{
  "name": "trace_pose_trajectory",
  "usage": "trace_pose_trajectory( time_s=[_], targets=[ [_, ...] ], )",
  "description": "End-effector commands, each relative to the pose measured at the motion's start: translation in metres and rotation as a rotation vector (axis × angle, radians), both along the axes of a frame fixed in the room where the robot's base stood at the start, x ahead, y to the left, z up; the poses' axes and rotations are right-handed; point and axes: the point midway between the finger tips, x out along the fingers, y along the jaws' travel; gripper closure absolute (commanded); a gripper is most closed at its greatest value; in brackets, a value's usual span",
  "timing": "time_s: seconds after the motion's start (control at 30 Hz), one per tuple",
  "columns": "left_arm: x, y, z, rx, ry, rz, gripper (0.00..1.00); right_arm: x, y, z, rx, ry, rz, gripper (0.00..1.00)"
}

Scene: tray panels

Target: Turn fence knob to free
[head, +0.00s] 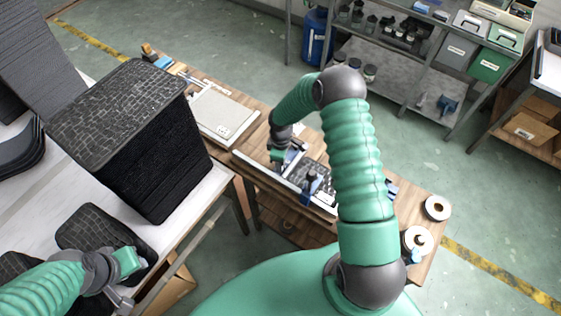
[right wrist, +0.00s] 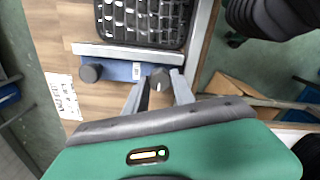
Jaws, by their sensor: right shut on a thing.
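In the right wrist view, a blue fence block (right wrist: 120,71) with a pale bar (right wrist: 125,52) lies along the edge of a black tray panel (right wrist: 142,22). It carries two dark round knobs. My right gripper (right wrist: 160,88) is shut on the right-hand knob (right wrist: 160,76), which has a white mark on its top. The other knob (right wrist: 91,73) stands free at the left. In the head view, my right gripper (head: 279,160) is over the far part of the fixture, and its fingertips are hard to make out. My left gripper (head: 122,285) is at lower left, its jaws unclear.
A tall stack of black textured panels (head: 140,160) stands on the white table at left, with loose panels (head: 105,232) in front. A pale flat box (head: 220,112) lies behind the fixture. Tape rolls (head: 437,207) sit at the wooden bench's right end. Shelves stand behind.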

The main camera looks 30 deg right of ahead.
Motion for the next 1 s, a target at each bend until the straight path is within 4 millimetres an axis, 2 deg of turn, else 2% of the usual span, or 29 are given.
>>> trace_pose_trajectory(
  time_s=[0.67,0.7,0.83,1.0],
  targets=[
    [0.0000,0.0000,0.0002,0.000,0.000,0.000,0.64,0.0017,-0.0025,0.0015,-0.004,-0.005,0.062,1.00],
    [0.0000,0.0000,0.0002,0.000,0.000,0.000,0.64,0.0017,-0.0025,0.0015,-0.004,-0.005,0.062,0.66],
    [0.0000,0.0000,0.0001,0.000,0.000,0.000,0.64,0.0013,-0.0019,0.0011,-0.002,-0.003,0.062,0.49],
    [0.0000,0.0000,0.0000,0.000,0.000,0.000,0.64,0.0010,-0.0011,0.0005,-0.002,-0.002,0.062,0.48]
  ],
)
